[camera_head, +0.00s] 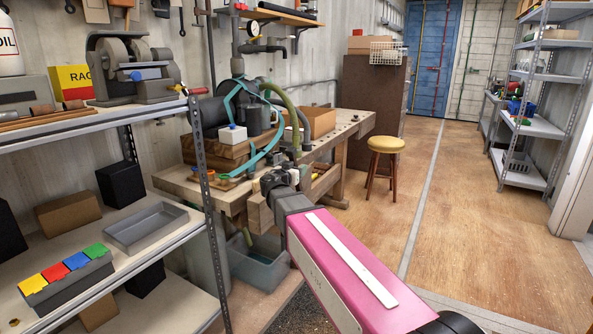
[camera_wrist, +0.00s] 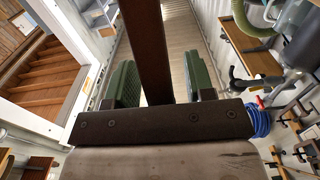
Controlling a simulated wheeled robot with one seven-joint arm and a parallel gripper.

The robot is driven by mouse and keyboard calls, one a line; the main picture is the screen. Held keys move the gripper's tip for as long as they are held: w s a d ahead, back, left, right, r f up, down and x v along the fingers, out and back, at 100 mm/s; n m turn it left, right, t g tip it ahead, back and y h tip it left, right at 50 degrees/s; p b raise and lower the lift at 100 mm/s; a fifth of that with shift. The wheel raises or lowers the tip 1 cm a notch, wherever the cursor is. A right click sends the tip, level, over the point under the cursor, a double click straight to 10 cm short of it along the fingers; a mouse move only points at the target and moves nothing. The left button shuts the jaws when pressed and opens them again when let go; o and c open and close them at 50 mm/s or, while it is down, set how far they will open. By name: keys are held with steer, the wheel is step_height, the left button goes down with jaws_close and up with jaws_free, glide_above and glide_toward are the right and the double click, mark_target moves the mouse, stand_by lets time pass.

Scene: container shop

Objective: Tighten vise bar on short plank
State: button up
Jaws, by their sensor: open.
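My gripper (camera_head: 270,181) is at the front of the wooden workbench (camera_head: 356,121) in the head view, just above a wooden jaw-like board (camera_head: 258,214) along the bench front. In the wrist view my gripper (camera_wrist: 160,84) is open, with green pads on both sides. A dark brown bar (camera_wrist: 147,40) runs between the pads, with a gap visible on the right side; I cannot tell whether it is the vise bar. My arm hides much of the vise area in the head view. I cannot make out the short plank with certainty.
A metal shelf (camera_head: 120,251) with a grey tray (camera_head: 146,228) stands close on the left. A blue-grey tub (camera_head: 258,266) is on the floor under the bench. A yellow stool (camera_head: 387,145) stands beyond the bench. The floor to the right is clear.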

jaws_close()
steer(key=shift+w+d+r+g+y, duration=0.3)
steer(key=shift+w+d+g, duration=0.15)
steer(key=shift+w, duration=0.2)
steer(key=w+d+g+y, duration=0.3)
steer(key=w+d+g, duration=0.3)
steer(key=w, duration=0.4)
steer(key=w+d+f+g+y, duration=0.4)
steer(key=w+d+f+g, duration=0.1)
steer(key=w+d+f, duration=0.2)
steer(key=shift+w+d+f+y, duration=0.3)
steer(key=shift+w+f, duration=0.4)
steer(key=shift+f, duration=0.65)
jaws_free()
steer(key=shift+s+d, duration=0.1)
steer(key=shift+d, duration=0.05)
steer(key=shift+w+a+r, duration=0.1)
steer(key=shift+w+a, duration=0.1)
steer(key=shift+a, duration=0.05)
